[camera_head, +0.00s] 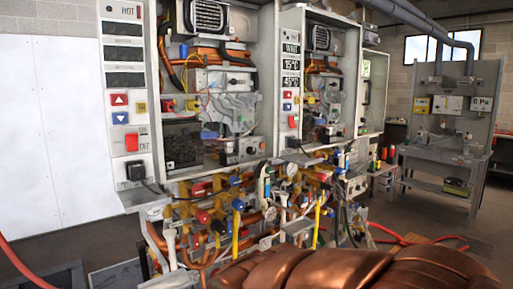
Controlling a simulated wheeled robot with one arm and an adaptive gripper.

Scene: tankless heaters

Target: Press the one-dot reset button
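Two open heater units stand side by side. The left unit's control panel (124,80) carries a red up-arrow button (119,99), a blue down-arrow button (119,118) and a larger red switch (132,142). The second unit's panel (290,75) has lit temperature displays, a small red button (287,95), a blue button (287,106) and a red switch (292,121). I cannot make out a one-dot mark on any button, so I cannot tell which is the reset button. My gripper is not in view.
Pipes, coloured valves and yellow hoses (236,232) crowd below the units. A large copper-coloured ribbed form (360,268) fills the lower right foreground. A workbench (440,155) stands at the back right. Red hose (20,265) crosses the lower left; some floor shows at right.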

